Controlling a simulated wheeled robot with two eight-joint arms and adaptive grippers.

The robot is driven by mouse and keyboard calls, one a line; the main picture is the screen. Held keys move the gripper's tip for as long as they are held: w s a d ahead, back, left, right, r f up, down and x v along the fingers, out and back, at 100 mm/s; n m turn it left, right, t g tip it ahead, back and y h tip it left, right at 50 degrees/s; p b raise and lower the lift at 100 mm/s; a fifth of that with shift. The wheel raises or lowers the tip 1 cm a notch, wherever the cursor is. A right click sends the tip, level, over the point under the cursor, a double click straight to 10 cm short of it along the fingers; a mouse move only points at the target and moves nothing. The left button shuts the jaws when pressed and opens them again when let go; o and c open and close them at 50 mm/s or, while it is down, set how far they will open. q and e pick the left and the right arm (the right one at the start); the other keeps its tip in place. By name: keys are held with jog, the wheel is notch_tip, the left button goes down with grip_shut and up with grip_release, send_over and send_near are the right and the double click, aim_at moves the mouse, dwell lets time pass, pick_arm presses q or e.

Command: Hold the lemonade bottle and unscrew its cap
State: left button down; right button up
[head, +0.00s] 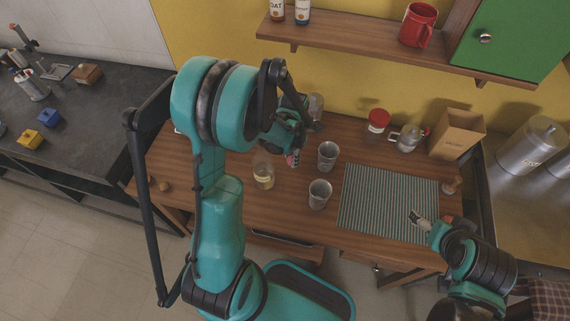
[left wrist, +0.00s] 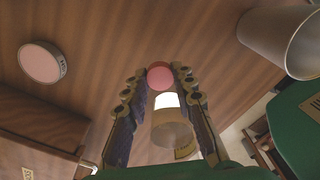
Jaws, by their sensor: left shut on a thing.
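The lemonade bottle (head: 263,172), clear with a pale yellow label, stands upright on the wooden table. My left gripper (head: 292,158) is above the table, a little to the right of the bottle in the head view. In the left wrist view my left gripper (left wrist: 160,72) is shut on a round pinkish-red cap (left wrist: 160,78) at its fingertips. A pale, see-through bottle body (left wrist: 173,132) shows below the cap between the fingers; I cannot tell whether they touch. My right gripper (head: 420,221) is over the front right of the striped mat, too small to tell open or shut.
Two grey metal cups (head: 327,156) (head: 319,194) stand right of the bottle. The striped mat (head: 388,198) is bare apart from my right gripper over it. A red-lidded jar (head: 378,120), a glass jug (head: 407,138) and a cardboard box (head: 456,134) stand along the back.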

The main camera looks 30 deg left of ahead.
aim_at(283, 166)
pick_arm(q)
jog(key=a+f, duration=0.2)
jog(key=a, duration=0.1)
jog(key=shift+w+a+b, duration=0.1)
jog(key=shift+a+b, duration=0.05)
jog(key=shift+b, duration=0.25)
notch_tip(283, 166, down, 4)
jog(key=shift+f+b, duration=0.1)
jog(key=shift+b, duration=0.95)
jog(key=c, duration=1.3)
grip_release()
jog(key=shift+o, duration=0.2)
